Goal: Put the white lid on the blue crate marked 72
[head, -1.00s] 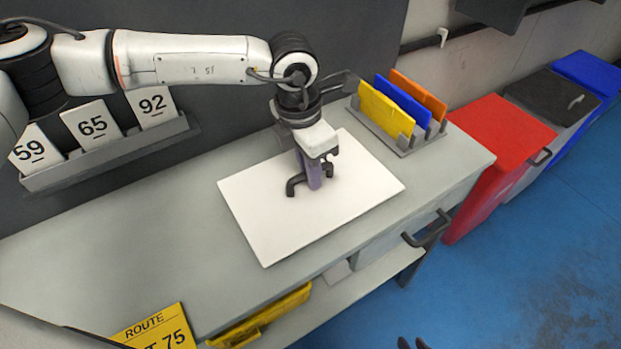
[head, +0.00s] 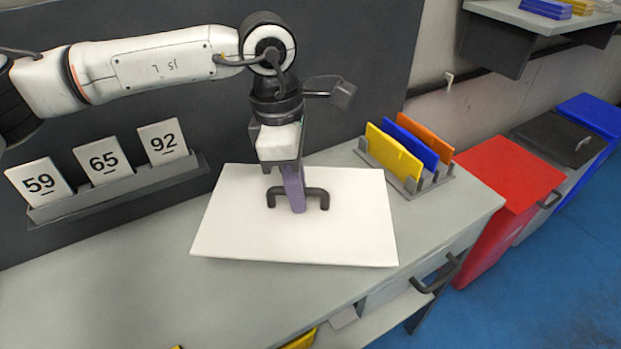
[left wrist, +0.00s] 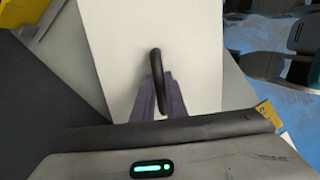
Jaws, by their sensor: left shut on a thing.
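The white lid (head: 350,230) is a flat white board with a black bar handle, above the grey worktop in the head view. My left gripper (head: 297,205) is shut on the lid's handle, its purple fingers pointing down. The lid also shows in the left wrist view (left wrist: 120,50), with the black handle (left wrist: 157,75) between the purple fingers (left wrist: 168,100). Whether the lid touches the worktop I cannot tell. The blue crate marked 72 is not seen. My right gripper is not in view.
A grey rack (head: 130,185) holds cards 59, 65 and 92 along the dark back panel. Another rack (head: 432,183) with yellow, blue and orange plates stands right of the lid. Red (head: 500,185), black-lidded and blue bins stand beyond the worktop's right end. The worktop's left part (head: 110,270) is clear.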

